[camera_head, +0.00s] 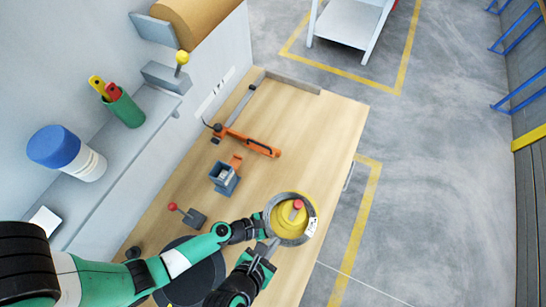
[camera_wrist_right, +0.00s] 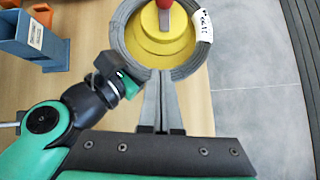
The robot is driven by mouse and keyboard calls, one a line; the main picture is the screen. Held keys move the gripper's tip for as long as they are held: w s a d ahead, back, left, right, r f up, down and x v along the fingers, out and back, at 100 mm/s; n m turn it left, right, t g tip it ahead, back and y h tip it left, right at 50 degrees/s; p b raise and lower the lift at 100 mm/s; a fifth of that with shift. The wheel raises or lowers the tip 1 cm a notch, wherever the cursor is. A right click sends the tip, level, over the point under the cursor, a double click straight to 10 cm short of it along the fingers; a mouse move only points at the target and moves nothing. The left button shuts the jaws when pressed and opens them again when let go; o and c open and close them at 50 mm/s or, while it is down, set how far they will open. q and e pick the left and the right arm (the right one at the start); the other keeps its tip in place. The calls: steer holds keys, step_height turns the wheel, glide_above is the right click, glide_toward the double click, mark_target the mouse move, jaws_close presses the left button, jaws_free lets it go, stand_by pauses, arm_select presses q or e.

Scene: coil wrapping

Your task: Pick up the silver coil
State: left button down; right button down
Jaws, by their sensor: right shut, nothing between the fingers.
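The silver coil (camera_head: 291,241) is a grey ring with a white label, around a stepped yellow holder (camera_head: 287,212) with a red knob. It lies at the table's right edge in the head view. In the right wrist view the coil (camera_wrist_right: 193,62) fills the top middle. My right gripper (camera_head: 271,248) is at the coil's near side, its shut, empty fingers (camera_wrist_right: 161,82) reaching its lower rim in the picture; contact is unclear. My left gripper (camera_wrist_right: 117,72) is beside the coil's lower left; its jaws cannot be made out.
The wooden table (camera_head: 315,120) holds an orange-handled tool (camera_head: 262,148), a blue-grey box (camera_head: 223,178) and a red-knobbed lever (camera_head: 188,213). A dark round disc (camera_head: 195,275) lies near my arms. A shelf at left carries a blue-and-white roll (camera_head: 68,153) and a green cup (camera_head: 125,110).

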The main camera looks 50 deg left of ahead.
steer(key=shift+r, duration=0.15)
steer(key=s+d, duration=0.3)
steer(key=s, duration=0.8)
steer(key=shift+s+d+r, duration=0.2)
steer(key=shift+s+r, duration=0.05)
steer(key=shift+s, duration=0.05)
